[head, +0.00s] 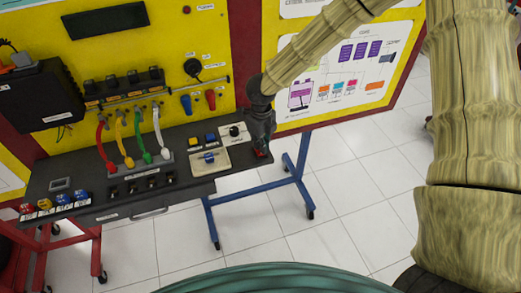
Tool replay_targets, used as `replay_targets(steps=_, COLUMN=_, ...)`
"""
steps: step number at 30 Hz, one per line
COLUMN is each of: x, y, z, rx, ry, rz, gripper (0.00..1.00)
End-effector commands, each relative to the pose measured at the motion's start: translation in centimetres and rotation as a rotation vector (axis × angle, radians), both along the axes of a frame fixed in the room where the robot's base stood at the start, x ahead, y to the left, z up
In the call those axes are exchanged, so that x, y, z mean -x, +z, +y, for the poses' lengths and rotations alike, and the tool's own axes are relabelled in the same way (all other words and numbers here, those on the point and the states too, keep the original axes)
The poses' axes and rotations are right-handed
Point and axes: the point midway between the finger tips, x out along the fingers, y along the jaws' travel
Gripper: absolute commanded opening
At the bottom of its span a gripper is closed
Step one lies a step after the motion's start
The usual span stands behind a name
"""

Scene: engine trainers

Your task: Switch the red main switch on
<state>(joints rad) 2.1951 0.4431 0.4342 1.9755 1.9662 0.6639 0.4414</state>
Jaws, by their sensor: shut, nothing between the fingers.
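My gripper (262,146) is shut and empty, pointing down over the right end of the dark console shelf (185,190). A small red part (262,154), which looks like the red main switch, shows right at the fingertips. The fingers cover most of it. I cannot tell whether they touch it or which way it is turned. My arm comes in from the upper right.
Left of my gripper are a black knob (234,131) and a beige block (210,160) with a blue part. Blue (186,104) and red (210,99) handles hang on the yellow panel (150,50). A blue stand (250,190) is below. Tiled floor is clear at right.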

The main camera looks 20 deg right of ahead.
Motion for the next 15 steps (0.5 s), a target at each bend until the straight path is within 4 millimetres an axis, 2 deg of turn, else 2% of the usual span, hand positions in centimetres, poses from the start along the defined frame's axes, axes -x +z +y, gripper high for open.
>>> replay_targets(steps=15, x=-0.01, y=-0.62, z=0.01, rx=0.0, ry=0.0, rz=0.0, gripper=0.0)
